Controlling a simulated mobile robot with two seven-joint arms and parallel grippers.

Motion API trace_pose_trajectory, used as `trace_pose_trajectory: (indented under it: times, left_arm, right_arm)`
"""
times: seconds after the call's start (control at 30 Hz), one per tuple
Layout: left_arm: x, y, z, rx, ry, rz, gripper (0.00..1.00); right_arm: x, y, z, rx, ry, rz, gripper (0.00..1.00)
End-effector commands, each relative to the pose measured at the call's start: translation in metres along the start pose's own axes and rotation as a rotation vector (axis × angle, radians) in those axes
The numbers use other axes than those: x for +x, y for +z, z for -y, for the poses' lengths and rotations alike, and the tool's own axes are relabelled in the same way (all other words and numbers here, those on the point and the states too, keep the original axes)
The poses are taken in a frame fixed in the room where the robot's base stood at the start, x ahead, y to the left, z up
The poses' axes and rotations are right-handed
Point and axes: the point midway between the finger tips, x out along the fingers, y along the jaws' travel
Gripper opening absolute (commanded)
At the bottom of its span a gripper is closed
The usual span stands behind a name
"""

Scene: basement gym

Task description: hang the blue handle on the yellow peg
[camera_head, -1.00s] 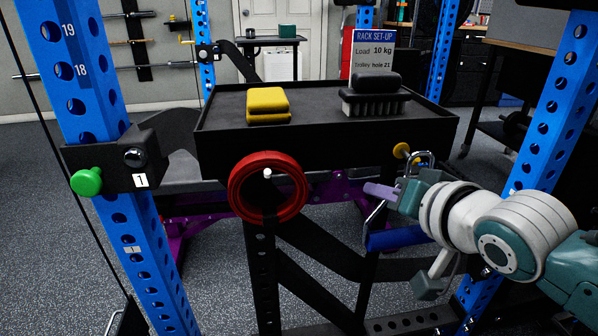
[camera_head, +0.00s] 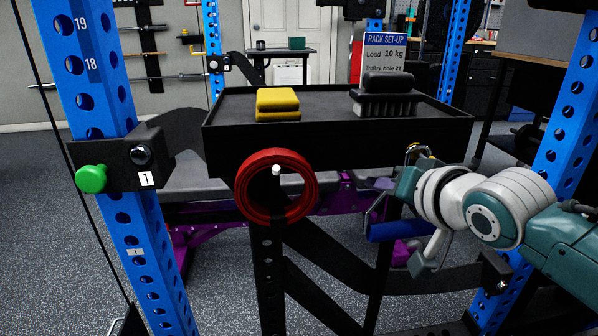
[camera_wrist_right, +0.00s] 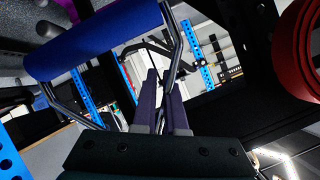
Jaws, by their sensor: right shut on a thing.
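The blue handle (camera_head: 397,230) has a thick blue grip on a bent metal frame. It hangs below my right gripper (camera_head: 382,186), whose purple fingers are shut on the frame. In the right wrist view the blue grip (camera_wrist_right: 95,40) is at upper left, and its metal rods run towards the fingers (camera_wrist_right: 160,105). The yellow peg (camera_head: 412,148) shows only partly, just above and behind my right gripper, below the tray's right part. A metal loop is close by it; I cannot tell whether it touches the peg. My left gripper is not in view.
A black tray (camera_head: 330,150) above holds a yellow block (camera_head: 277,104) and a dark brush (camera_head: 386,98). A red ring (camera_head: 250,190) hangs on a white-tipped peg to the left. Blue uprights (camera_head: 108,130) stand either side; dark straps cross below.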

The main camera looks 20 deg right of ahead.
Motion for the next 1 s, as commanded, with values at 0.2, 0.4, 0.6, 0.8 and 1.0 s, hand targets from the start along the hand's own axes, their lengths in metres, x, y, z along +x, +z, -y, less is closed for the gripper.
trace_pose_trajectory:
  times: [0.2,0.4,0.6,0.8,1.0]
  left_arm:
    - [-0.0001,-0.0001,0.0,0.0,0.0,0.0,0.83]
    - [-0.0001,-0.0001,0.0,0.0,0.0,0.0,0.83]
    - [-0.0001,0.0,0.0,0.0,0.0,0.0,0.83]
    - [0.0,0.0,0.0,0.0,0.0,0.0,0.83]
    - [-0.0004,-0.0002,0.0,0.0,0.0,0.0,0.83]
  right_arm:
    - [-0.0001,-0.0011,0.0008,0.0,-0.002,-0.003,0.0]
    - [-0.0001,-0.001,0.0008,0.0,-0.002,-0.003,0.0]
    - [-0.0002,-0.0009,0.0008,0.0,-0.002,-0.003,0.27]
    - [-0.0001,-0.0007,0.0006,0.0,-0.002,-0.002,0.44]
    - [-0.0007,0.0006,-0.0001,0.001,0.0,0.001,0.44]
